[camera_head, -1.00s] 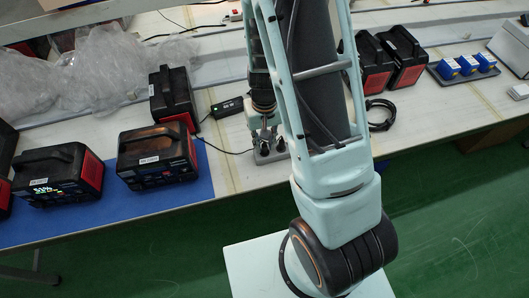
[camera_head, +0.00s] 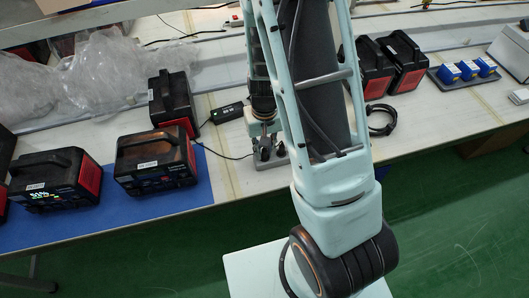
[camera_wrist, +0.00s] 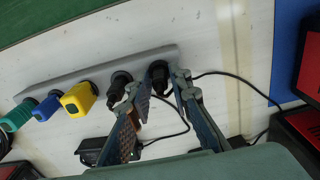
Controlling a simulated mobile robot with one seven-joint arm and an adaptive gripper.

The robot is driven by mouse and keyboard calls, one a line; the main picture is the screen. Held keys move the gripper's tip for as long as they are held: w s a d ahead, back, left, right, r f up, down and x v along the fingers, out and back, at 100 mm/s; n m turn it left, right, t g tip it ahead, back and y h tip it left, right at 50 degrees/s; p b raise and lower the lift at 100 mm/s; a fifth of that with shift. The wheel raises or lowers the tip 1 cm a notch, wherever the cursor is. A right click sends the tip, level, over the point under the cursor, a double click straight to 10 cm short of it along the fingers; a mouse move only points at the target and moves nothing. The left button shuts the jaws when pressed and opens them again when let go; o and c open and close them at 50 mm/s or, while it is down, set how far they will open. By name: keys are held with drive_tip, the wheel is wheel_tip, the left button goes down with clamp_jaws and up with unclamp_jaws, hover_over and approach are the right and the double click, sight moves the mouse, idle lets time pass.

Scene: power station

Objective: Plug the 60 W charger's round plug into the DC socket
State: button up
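My gripper (camera_wrist: 162,84) points down at a grey plug holder (camera_wrist: 70,87), with its fingers open on either side of a black plug (camera_wrist: 159,72) standing at the holder's end. A thin cable runs from this plug toward the right in the wrist view. In the head view my gripper (camera_head: 265,148) is low over the holder (camera_head: 272,162), partly hidden by my arm. A black charger brick (camera_head: 228,112) lies behind on the table; its label is too small to read surely. Black-and-red power stations (camera_head: 155,161) stand left; I cannot make out the DC socket.
Another black plug (camera_wrist: 118,88) stands close beside the fingers, then yellow (camera_wrist: 78,98), blue (camera_wrist: 47,107) and green (camera_wrist: 17,115) ones. More power stations (camera_head: 57,178) stand on a blue mat (camera_head: 140,213). A black cable coil (camera_head: 382,120) lies right of my arm.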

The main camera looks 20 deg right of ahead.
sight(264, 149)
clamp_jaws()
drive_tip(key=shift+r+p, duration=2.35)
drive_tip(key=shift+r, duration=0.65)
